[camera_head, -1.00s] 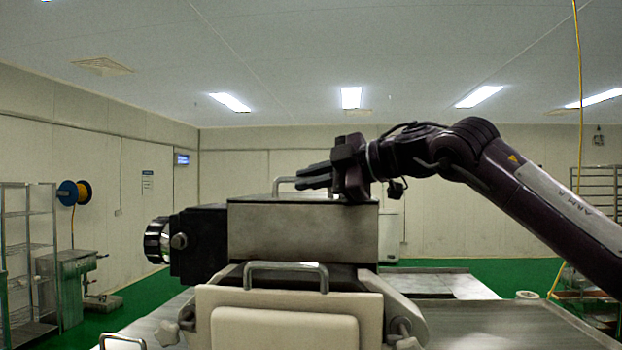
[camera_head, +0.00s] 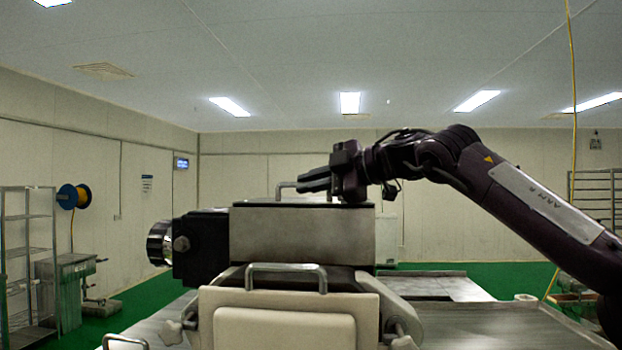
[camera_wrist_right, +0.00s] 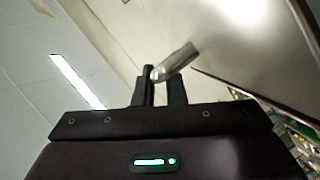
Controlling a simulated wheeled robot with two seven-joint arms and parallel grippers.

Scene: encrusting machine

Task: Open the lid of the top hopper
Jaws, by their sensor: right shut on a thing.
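The top hopper (camera_head: 303,236) is a grey steel box in the middle of the head view. Its lid (camera_head: 300,204) shows as a thin edge along the box top and appears to lie flat. A metal bar handle (camera_head: 284,185) stands on the lid, partly hidden by my fingers. My right gripper (camera_head: 313,180) reaches in from the right, level above the lid, shut on this handle. In the right wrist view the handle (camera_wrist_right: 177,63) sits between the two dark fingertips (camera_wrist_right: 161,80), beside the broad pale lid surface (camera_wrist_right: 265,50). My left gripper is not in view.
A second handle (camera_head: 286,267) is on the machine's front below the hopper. A black housing with a knob (camera_head: 160,243) sticks out at the hopper's left. Steel tables (camera_head: 480,325) lie to the right. A shelf rack (camera_head: 28,250) stands far left.

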